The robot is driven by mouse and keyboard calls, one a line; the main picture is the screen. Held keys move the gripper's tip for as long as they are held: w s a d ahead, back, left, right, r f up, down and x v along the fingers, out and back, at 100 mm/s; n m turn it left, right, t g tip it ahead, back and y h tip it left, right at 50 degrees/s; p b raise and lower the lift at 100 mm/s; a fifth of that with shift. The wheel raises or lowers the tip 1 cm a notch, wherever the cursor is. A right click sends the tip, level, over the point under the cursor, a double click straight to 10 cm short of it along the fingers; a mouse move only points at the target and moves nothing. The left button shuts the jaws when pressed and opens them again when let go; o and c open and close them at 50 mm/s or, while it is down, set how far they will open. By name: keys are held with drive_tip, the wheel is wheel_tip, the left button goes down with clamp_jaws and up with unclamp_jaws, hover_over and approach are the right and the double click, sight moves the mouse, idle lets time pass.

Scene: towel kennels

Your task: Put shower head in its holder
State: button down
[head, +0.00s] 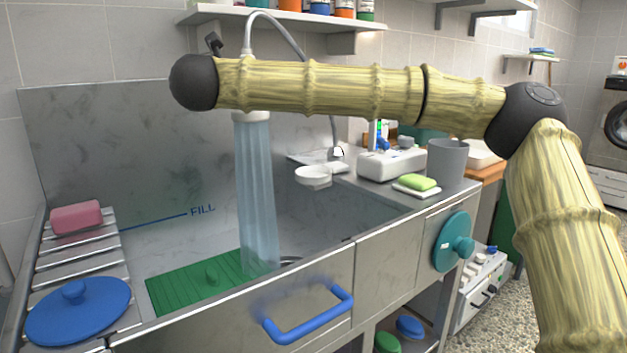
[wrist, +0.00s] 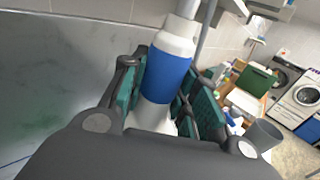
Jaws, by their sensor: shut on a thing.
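The shower head's blue and white handle (wrist: 168,75) is between the teal pads of my gripper (wrist: 172,95), which is shut around it. In the head view my arm hides the gripper and most of the shower head; only the white lower rim (head: 252,116) shows below the arm. A stream of water (head: 257,195) falls from it into the tub. The grey hose (head: 284,30) arches up behind my arm and comes down near the tap ledge. A small dark bracket (head: 213,42) on the back wall, just above my arm, looks like the holder.
The steel tub (head: 160,250) has a green mat (head: 195,290) inside. A rack on the left bears a pink soap bar (head: 76,218) and a blue lid (head: 78,312). A shelf (head: 300,18) with jars hangs above my arm. A grey cup (head: 446,160) and green soap (head: 417,183) stand right.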

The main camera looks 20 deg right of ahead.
drive_tip(key=w+d, duration=0.3)
drive_tip(key=d, duration=0.2)
drive_tip(key=shift+d, duration=0.4)
drive_tip(key=shift+w, duration=0.1)
drive_tip(key=w+d, duration=0.6)
drive_tip(key=d, duration=0.6)
drive_tip(key=shift+w, duration=0.2)
drive_tip(key=shift+f, duration=0.1)
drive_tip(key=shift+f+b, duration=2.05)
drive_tip(key=shift+f, duration=0.8)
drive_tip(key=shift+a, duration=0.1)
drive_tip(key=shift+f+b, duration=1.4)
drive_tip(key=shift+f, duration=0.6)
drive_tip(key=shift+f, duration=0.1)
